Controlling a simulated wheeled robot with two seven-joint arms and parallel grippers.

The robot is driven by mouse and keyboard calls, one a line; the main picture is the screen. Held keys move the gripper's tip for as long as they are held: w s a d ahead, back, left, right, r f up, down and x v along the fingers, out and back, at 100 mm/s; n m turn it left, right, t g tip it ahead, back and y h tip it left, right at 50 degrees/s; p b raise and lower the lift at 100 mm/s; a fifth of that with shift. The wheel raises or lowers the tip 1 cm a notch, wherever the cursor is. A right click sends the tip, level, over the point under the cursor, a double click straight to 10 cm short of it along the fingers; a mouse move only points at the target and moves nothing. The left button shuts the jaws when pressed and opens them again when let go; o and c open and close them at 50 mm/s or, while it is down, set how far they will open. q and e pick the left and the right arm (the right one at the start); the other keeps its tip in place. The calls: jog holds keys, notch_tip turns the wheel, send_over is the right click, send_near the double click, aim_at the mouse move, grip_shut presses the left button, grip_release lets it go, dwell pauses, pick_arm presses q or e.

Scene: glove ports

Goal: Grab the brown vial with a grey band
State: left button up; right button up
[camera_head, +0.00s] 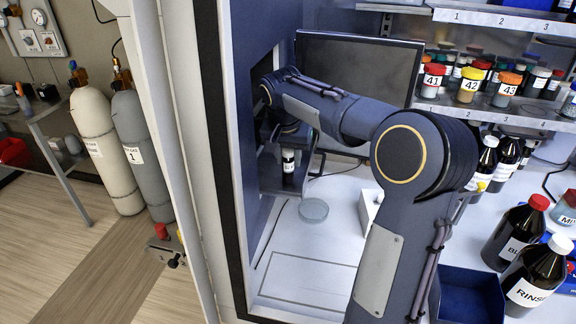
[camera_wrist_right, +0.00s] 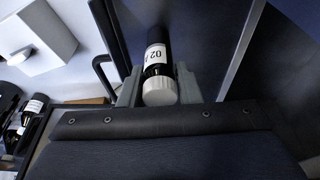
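My right arm reaches through the port at the left, and its gripper (camera_head: 287,172) points down near the dark monitor. A small dark vial with a white cap and a white label (camera_head: 288,160) is between its fingers. In the right wrist view the same vial (camera_wrist_right: 158,55) reads "02" on its label, its cap toward the camera. The grey fingers of the right gripper (camera_wrist_right: 160,88) lie against both sides of it, so the gripper looks shut on it. A grey band cannot be made out. My left gripper is in no view.
The monitor (camera_head: 355,80) stands behind my forearm. Shelves of numbered jars (camera_head: 467,84) and dark bottles (camera_head: 515,237) are at the right. A blue tray (camera_head: 468,283) sits in front.

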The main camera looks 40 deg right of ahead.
jog(key=c, duration=0.5)
jog(key=shift+r, duration=0.15)
